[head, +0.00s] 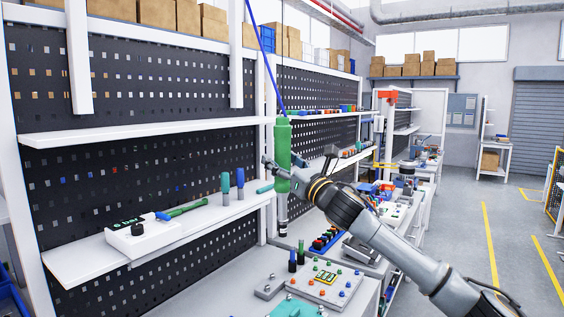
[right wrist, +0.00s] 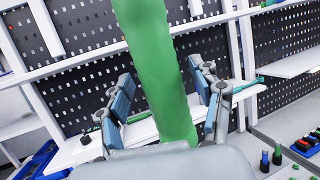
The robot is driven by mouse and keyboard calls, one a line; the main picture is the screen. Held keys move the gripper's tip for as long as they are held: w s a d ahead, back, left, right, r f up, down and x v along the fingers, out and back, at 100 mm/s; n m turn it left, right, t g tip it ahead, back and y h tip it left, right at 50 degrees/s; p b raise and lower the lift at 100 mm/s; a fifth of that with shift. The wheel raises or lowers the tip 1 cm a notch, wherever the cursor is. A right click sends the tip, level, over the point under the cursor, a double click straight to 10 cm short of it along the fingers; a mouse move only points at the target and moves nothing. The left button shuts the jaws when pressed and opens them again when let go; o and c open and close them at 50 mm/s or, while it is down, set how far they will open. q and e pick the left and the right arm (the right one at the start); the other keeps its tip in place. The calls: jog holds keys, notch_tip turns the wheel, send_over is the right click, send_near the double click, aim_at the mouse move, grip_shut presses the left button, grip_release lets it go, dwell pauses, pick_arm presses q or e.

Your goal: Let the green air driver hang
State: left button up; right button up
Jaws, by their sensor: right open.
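The green air driver (head: 283,150) hangs upright from a blue hose (head: 266,55) in front of the shelf wall, with its dark tip pointing down above the bench. My right gripper (head: 298,160) is at the driver's lower body, its arm coming in from the lower right. In the right wrist view the driver's green body (right wrist: 158,75) runs between the two blue-padded fingers of this gripper (right wrist: 166,85). The fingers are open, with a visible gap on each side of the driver. My left gripper is not in view.
A white shelf (head: 220,212) at left carries a white box (head: 143,237), a green tool and two upright handles. A grey plate (head: 325,282) with coloured knobs lies on the bench below. The floor at right is clear.

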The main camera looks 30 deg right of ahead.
jog(key=shift+f, duration=0.1)
jog(key=shift+s+d+f, duration=0.15)
jog(key=shift+s, duration=0.2)
jog(key=v, duration=1.1)
jog(key=shift+s, duration=0.15)
